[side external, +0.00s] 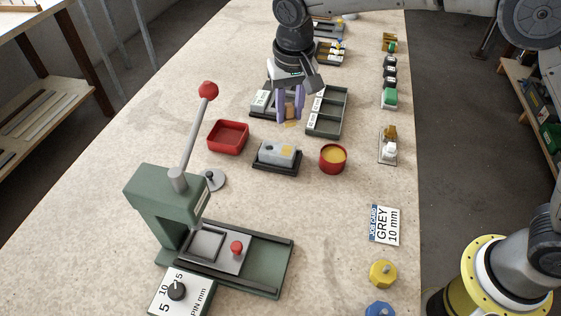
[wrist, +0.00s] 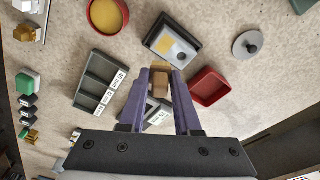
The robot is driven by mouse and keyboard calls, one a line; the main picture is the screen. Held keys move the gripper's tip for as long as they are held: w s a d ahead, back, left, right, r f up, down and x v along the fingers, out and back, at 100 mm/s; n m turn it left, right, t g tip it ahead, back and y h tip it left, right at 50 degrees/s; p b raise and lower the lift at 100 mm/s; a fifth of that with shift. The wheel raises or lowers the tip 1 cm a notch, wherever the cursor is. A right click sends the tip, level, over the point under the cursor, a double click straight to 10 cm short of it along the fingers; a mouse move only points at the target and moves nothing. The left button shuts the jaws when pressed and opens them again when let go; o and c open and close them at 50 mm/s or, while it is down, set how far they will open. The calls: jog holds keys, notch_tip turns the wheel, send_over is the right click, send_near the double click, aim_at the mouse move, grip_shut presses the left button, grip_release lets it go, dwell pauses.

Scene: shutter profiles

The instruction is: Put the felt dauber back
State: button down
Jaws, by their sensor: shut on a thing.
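My gripper (side external: 290,112) has two purple fingers pointing down above the middle of the bench. In the wrist view (wrist: 160,75) they are shut on a small tan block, which I take to be the felt dauber (wrist: 160,84). Its lower end shows yellowish below the fingertips in the side view (side external: 291,124). The dauber appears to be in the air; its exact height is hard to tell. A red round pot with a yellow filling (side external: 333,157) stands to the right and nearer the camera. A grey block with a yellow patch (side external: 277,153) sits on a black base just nearer the camera.
A green compartment tray (side external: 327,112) stands right of my gripper, and a dark labelled tray (side external: 262,102) lies partly hidden behind it. A red square tray (side external: 228,137) is to the left. A green lever press (side external: 180,205) stands in front. Small parts line the right bench edge.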

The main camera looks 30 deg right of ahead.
jog(key=s+r+n, duration=0.1)
jog(key=s+n, duration=0.2)
jog(key=s, duration=1.6)
send_over(272, 201)
jog(key=s, duration=0.1)
jog(key=f, duration=0.8)
jog(key=shift+d, duration=0.25)
jog(key=shift+w+a+f, duration=0.25)
jog(key=shift+f, duration=1.85)
jog(key=shift+f, duration=0.1)
jog(key=c, duration=0.6)
grip_release()
jog(key=shift+f, duration=0.1)
